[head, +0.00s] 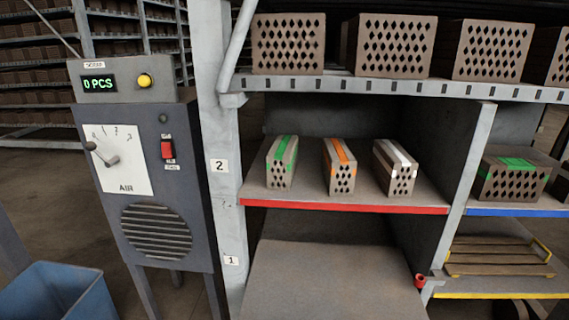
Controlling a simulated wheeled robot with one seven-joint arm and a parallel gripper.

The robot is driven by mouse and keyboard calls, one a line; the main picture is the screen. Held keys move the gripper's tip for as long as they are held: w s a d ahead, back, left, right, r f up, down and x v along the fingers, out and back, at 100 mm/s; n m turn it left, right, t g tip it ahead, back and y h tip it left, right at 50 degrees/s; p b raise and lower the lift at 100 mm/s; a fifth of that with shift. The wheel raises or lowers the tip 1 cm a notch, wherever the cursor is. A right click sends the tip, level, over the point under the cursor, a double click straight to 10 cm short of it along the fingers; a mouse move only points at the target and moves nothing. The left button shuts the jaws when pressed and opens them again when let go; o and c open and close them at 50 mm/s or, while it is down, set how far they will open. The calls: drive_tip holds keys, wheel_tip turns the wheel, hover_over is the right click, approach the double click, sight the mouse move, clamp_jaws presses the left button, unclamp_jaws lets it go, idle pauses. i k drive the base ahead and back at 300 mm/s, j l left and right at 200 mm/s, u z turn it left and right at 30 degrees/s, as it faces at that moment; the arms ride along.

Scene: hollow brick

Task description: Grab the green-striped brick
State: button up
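A brick with a green stripe (283,161) stands on the red-edged shelf (345,207), at the left end of a row. It has holes in its front face. An orange-striped brick (340,165) and a white-striped brick (395,168) stand to its right, with gaps between them. Another brick with green on its top and side (513,180) lies on the blue-edged shelf (520,212) at the right. It is wider. My gripper is not in view.
Plain hollow bricks (396,46) line the upper shelf. A grey post (218,150) borders the left. A control box (160,190) and blue bin (62,292) stand left of it. A bare surface (330,280) lies below, with a small red part (420,281) beside it. A wooden pallet (495,258) lies lower right.

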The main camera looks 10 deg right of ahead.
sight(282, 161)
drive_tip(key=j+z, duration=0.1)
drive_tip(key=z, duration=0.5)
drive_tip(key=i+j+z, duration=0.15)
drive_tip(key=j+z, duration=0.3)
drive_tip(key=j, duration=0.35)
drive_tip(key=j+z, duration=0.5)
drive_tip(key=j, duration=0.25)
